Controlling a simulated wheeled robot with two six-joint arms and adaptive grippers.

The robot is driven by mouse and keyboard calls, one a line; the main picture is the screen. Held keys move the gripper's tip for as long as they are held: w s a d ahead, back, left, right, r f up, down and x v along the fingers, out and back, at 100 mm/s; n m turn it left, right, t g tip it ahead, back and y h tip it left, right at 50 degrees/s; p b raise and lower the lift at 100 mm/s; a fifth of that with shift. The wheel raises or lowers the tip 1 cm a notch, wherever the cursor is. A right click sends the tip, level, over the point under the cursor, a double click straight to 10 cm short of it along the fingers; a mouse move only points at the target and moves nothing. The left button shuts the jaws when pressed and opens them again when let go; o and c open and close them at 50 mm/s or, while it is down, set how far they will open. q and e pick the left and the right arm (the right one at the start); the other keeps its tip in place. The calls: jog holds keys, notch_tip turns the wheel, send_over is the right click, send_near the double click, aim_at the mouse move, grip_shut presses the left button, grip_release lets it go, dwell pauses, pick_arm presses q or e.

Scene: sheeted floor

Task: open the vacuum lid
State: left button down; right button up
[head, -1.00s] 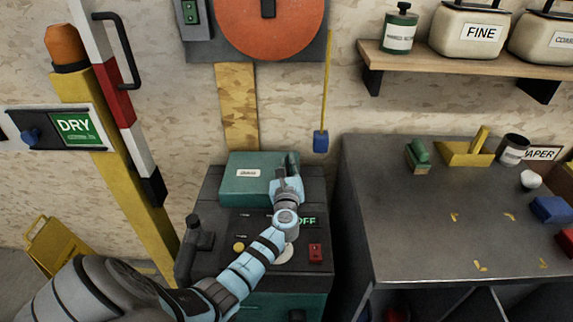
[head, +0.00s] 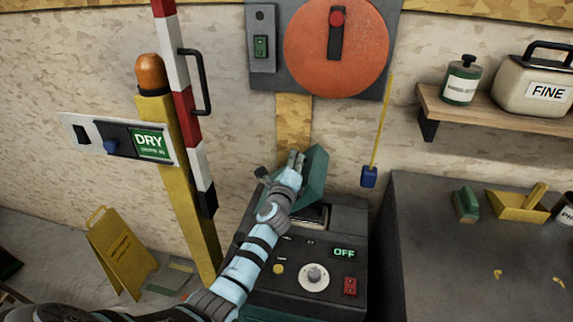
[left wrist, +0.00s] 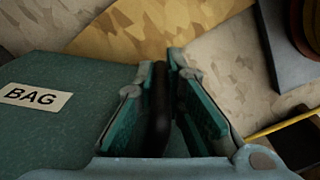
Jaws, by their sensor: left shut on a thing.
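The vacuum (head: 325,250) is a dark box with a teal lid (head: 316,176) on top. The lid is tilted up steeply toward the wall, and a pale-rimmed opening shows beneath it. In the left wrist view the lid (left wrist: 60,130) fills the lower left and bears a BAG label. My arm hides part of the vacuum's top. My right gripper is not in view.
The vacuum's panel has an OFF display (head: 344,253), a round knob (head: 314,277) and a red switch (head: 350,286). A striped pole (head: 188,100) and yellow post stand left. A dark workbench (head: 460,260) stands right. A blue pull (head: 369,177) hangs behind.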

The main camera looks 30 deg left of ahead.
pick_arm(q)
jog(key=s+a+n, duration=0.3)
jog(key=a+n, duration=0.3)
jog(key=a, duration=0.6)
jog(key=shift+r+n, duration=0.2)
jog(key=shift+n, duration=0.1)
jog(key=shift+s, duration=0.1)
jog(key=c, duration=1.7)
grip_release()
jog(key=shift+o, duration=0.2)
jog(key=v, duration=1.2)
